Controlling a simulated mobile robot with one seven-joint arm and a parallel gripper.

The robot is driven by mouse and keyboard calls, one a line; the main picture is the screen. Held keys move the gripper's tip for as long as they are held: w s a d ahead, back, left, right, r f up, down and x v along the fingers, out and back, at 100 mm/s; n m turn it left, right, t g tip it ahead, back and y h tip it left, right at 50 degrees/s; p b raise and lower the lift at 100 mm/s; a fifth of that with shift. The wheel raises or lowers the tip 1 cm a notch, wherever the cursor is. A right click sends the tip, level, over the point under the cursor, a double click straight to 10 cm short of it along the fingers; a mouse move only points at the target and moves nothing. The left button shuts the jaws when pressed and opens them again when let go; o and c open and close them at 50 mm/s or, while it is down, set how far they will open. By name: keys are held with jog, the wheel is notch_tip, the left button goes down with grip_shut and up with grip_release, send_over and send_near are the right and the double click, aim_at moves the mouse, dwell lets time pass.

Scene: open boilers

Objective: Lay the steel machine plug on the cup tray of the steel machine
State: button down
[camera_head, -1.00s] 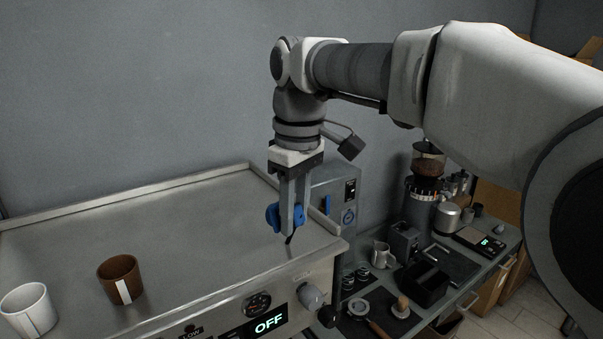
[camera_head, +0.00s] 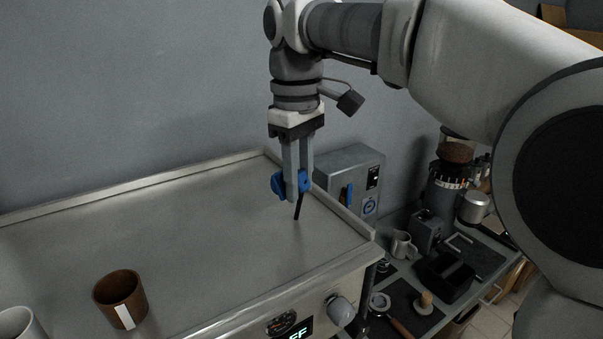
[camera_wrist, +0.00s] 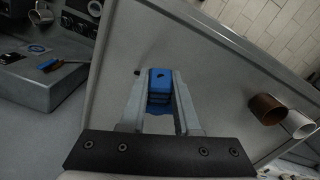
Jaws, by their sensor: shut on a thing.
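The steel machine's cup tray (camera_head: 190,240) is a wide flat metal top with a raised rim, and it shows in the wrist view (camera_wrist: 220,85). The blue plug (camera_head: 278,184), with a short black cable end hanging down, is between the fingers of my gripper (camera_head: 297,190). My gripper is shut on the plug and points down over the right part of the tray. In the wrist view the blue plug (camera_wrist: 158,84) sits between the fingertips. Whether the cable end touches the tray, I cannot tell.
A brown cup (camera_head: 120,300) and a white cup (camera_head: 18,325) stand on the tray at the left. A grey box (camera_head: 350,172) with a blue part stands beyond the tray's right rim. A lower counter with a grinder (camera_head: 447,195) lies at the right. The tray's middle is clear.

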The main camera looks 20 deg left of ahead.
jog(key=shift+d+f, duration=0.1)
jog(key=shift+f, duration=0.6)
jog(key=shift+f+b, duration=2.6)
jog(key=shift+f, duration=0.9)
jog(key=c, duration=0.6)
grip_release()
jog(key=shift+o, duration=0.2)
jog(key=r+p, duration=0.1)
jog(key=r, duration=0.4)
jog(key=r+p, duration=0.1)
jog(key=r, duration=0.5)
jog(key=r+p, duration=0.2)
jog(key=r, duration=0.4)
jog(key=shift+a+r, duration=0.2)
jog(key=shift+a, duration=0.05)
